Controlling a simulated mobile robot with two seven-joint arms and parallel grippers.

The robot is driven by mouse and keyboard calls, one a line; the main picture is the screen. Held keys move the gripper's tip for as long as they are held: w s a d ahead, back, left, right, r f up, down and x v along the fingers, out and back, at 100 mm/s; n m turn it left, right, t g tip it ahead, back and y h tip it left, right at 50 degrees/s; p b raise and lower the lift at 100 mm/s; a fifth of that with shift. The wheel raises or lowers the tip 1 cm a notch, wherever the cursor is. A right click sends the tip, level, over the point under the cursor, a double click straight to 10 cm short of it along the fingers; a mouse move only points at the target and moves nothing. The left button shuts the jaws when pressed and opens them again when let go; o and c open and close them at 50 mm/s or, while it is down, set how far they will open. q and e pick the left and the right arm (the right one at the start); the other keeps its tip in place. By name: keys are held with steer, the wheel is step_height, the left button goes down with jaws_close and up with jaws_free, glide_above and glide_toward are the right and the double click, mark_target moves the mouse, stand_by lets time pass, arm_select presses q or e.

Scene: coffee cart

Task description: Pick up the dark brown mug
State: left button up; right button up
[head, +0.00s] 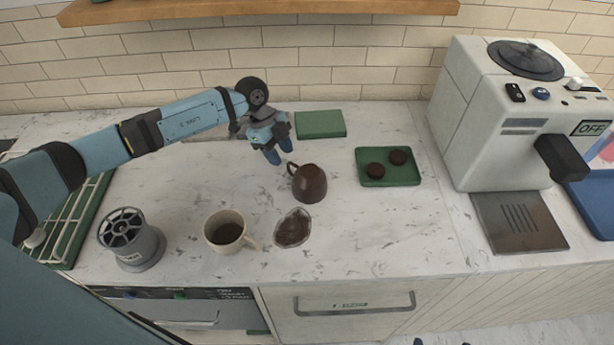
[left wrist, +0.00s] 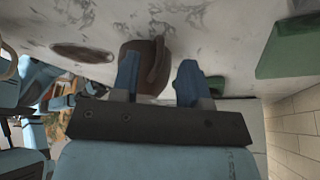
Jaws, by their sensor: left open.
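The dark brown mug (head: 312,184) stands on the marble counter in the middle of the head view, its handle towards the upper left. I cannot tell whether its mouth faces up or down. My left gripper (head: 280,151) is open and empty, just above and left of the mug in the head view, near its handle. In the left wrist view the mug (left wrist: 151,50) shows beyond the spread fingers (left wrist: 158,82), its handle lying in the gap between them. I see no contact. My right gripper cannot be made out.
A cream mug (head: 215,236) with dark liquid and a shallow brown-filled dish (head: 292,229) stand in front. A grey cylindrical device (head: 134,244) stands left. A green tray (head: 389,180) with two dark discs, a green block (head: 321,123) and a white machine (head: 470,120) are right and behind.

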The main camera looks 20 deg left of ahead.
mark_target(289, 165)
arm_select(q)
steer(key=x, duration=0.2)
steer(key=p+x, duration=0.1)
steer(key=x, duration=0.2)
steer(key=shift+d+r, duration=0.15)
steer(key=shift+d, duration=0.15)
jaws_close()
